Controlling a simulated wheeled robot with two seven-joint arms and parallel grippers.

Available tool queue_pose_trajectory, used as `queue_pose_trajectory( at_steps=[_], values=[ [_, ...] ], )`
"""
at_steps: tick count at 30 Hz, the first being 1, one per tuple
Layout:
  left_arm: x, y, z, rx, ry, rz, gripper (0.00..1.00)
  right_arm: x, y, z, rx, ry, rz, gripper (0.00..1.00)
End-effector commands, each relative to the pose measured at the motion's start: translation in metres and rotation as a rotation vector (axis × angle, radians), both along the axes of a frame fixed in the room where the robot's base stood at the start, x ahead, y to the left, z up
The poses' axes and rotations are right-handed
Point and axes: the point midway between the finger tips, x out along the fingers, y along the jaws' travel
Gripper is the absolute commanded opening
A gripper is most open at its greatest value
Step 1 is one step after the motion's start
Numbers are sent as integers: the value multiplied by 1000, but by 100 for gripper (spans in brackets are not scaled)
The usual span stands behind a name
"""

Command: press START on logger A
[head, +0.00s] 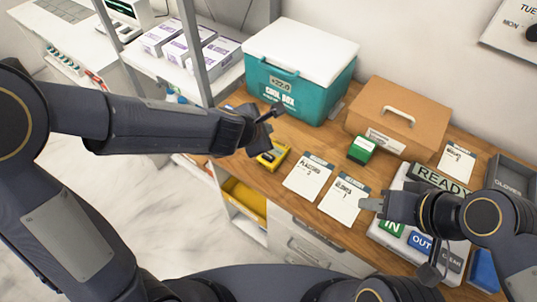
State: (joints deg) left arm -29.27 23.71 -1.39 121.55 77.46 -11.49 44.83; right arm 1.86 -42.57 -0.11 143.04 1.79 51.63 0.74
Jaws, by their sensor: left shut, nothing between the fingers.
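A small yellow device (273,156) with a dark face lies on the wooden counter (292,141); it may be a logger, but I cannot read a letter on it. A green box-like device (361,150) with a white label stands further right; its lettering is too small to read. My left gripper (275,112) is shut and empty, in front of the teal cool box and just above and behind the yellow device. My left wrist is close to the device's left side. My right gripper (370,204) is over the counter beside a white card; its finger gap is unclear.
A teal cool box (297,93) and a brown case (398,116) stand at the back. White cards (308,176) (343,199) lie in front. A panel with a READY display (442,180) and IN and OUT buttons is at right.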

Motion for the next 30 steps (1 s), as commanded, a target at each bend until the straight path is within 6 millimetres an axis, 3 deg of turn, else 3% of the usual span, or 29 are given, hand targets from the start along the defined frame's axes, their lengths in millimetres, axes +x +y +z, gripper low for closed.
queue_pose_trajectory(
  at_steps=[8, 21, 30],
  values=[
    [0, 0, -24, 1, 0, -1, 0, 0, 0, -24, 0, 0, 0, 36],
    [0, 0, -82, 0, -1, -1, 0, 0, 0, -83, 0, 0, 0, 36],
    [0, 0, -87, 0, -1, -1, 0, 0, 0, -87, 0, 0, 0, 36]
  ],
)
